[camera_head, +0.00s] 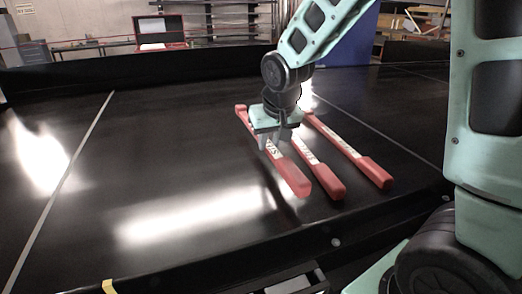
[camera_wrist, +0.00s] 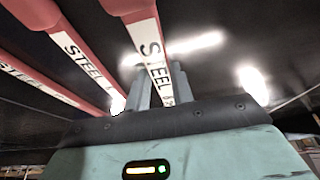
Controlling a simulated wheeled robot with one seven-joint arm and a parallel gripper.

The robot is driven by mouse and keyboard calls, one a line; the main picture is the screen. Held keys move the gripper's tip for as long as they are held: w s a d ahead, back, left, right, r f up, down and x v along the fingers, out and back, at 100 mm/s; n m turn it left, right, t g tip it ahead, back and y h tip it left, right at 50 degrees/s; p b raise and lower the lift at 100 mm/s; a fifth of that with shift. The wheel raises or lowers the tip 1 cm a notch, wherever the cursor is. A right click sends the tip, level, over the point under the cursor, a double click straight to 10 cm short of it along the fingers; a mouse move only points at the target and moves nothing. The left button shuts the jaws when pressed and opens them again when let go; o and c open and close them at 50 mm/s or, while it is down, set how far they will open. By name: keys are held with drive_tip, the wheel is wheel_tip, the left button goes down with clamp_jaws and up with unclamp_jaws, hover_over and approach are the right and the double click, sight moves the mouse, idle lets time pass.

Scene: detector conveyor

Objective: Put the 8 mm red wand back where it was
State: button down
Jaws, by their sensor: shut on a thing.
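Three red wands with white labels lie side by side on the black conveyor belt area. My gripper (camera_head: 275,148) is shut on the left wand (camera_head: 291,178), around its label part; this wand seems slightly above the belt, with a dark shadow beside its near end. The middle wand (camera_head: 326,183) and the right wand (camera_head: 370,170) lie on the belt. In the wrist view, the held wand (camera_wrist: 146,37) runs between my fingers (camera_wrist: 148,88), and its label is partly hidden by them. The labels read "STEEL" there; I cannot read any size in mm.
The black belt (camera_head: 90,190) is wide and clear to the left of the wands, with bright reflections. A dark rail (camera_head: 200,268) runs along the near edge. A red case (camera_head: 158,32) and shelves stand beyond the far edge.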

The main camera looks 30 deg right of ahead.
sight(267, 167)
drive_tip(key=shift+w+a+f, duration=0.15)
drive_tip(key=shift+w+f, duration=0.15)
drive_tip(key=shift+f, duration=0.1)
drive_tip(key=shift+f+p, duration=0.4)
drive_tip(key=shift+f, duration=1.5)
drive_tip(key=shift+f, duration=0.15)
drive_tip(key=c, duration=1.2)
unclamp_jaws()
drive_tip(key=shift+r, duration=0.25)
drive_tip(key=b+v, duration=0.2)
drive_tip(key=v, duration=1)
drive_tip(key=shift+s+f, duration=0.1)
